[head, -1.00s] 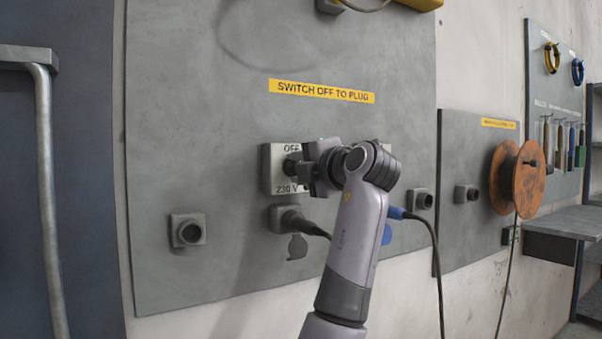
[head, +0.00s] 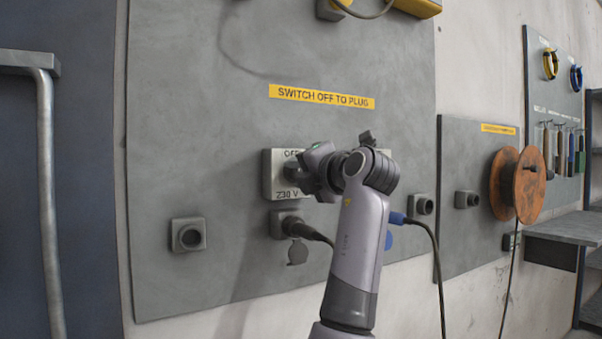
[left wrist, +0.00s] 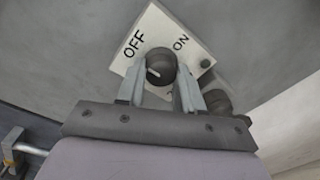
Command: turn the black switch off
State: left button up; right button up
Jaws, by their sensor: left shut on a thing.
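The black switch (left wrist: 161,62) is a round knob with a white mark on its left part in the left wrist view. It sits on a pale plate (head: 268,187) marked OFF, ON and 230 V, under a yellow "SWITCH OFF TO PLUG" label (head: 322,97). My left gripper (left wrist: 160,82) is shut on the knob, one finger on each side. In the head view my left gripper (head: 300,172) is rolled and covers most of the knob and the ON side of the plate. The plate looks tilted in the left wrist view. My right gripper is out of view.
Below the plate a black plug with a cable sits in a socket (head: 286,222). An empty socket (head: 188,235) is at lower left. A grey pipe (head: 47,200) stands at far left.

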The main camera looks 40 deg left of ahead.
pick_arm(q)
jog(key=o, duration=1)
jog(key=shift+a, duration=0.2)
jog(key=shift+d, duration=0.1)
jog(key=shift+v, duration=3.55)
